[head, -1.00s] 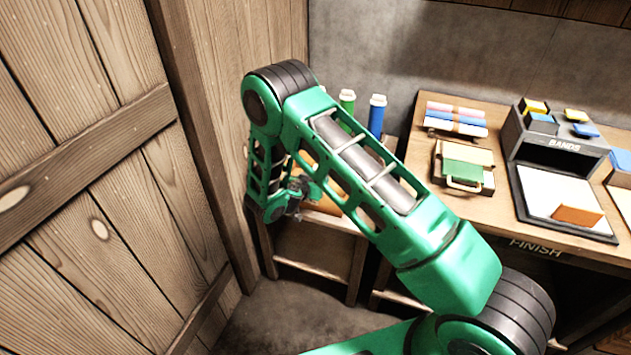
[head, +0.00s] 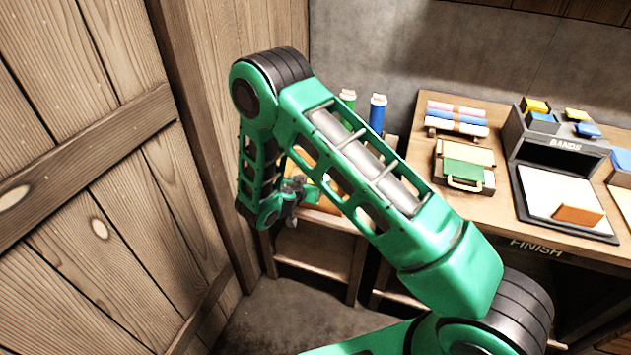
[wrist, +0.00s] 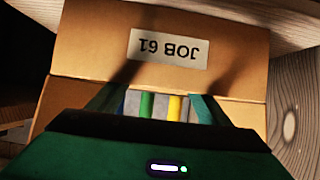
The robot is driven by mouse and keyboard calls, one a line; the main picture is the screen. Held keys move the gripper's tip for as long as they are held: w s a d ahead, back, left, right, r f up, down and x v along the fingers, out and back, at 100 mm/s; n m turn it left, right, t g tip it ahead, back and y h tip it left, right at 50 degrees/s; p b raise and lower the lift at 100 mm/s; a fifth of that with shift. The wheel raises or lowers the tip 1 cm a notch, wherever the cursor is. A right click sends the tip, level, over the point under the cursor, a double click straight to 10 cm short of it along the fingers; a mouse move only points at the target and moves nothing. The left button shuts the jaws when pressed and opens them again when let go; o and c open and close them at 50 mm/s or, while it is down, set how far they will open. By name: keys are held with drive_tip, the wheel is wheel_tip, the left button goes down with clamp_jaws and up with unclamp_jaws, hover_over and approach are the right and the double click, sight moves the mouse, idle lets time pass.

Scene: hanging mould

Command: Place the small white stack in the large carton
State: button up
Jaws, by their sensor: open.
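A brown cardboard carton (wrist: 100,40) fills much of the wrist view, with a white label reading "JOB 61" upside down. I cannot tell whether it is the large one. Blue, green and yellow upright strips (wrist: 147,105) show at the carton, between the fingers of my gripper (wrist: 152,104). My gripper is open, its fingers pointing toward the carton, with no white stack seen between them. In the head view the arm hides most of the carton area. I cannot make out a small white stack for certain; a flat white sheet or pad (head: 545,187) lies in a dark tray at the right.
An orange block (head: 578,215) sits on the white pad. Blue (head: 377,115) and green bottles stand behind my arm. A plank wall (head: 90,200) is close at left.

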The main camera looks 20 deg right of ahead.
drive_tip(key=v, duration=0.7)
drive_tip(key=shift+a, duration=0.2)
drive_tip(key=shift+s, duration=0.1)
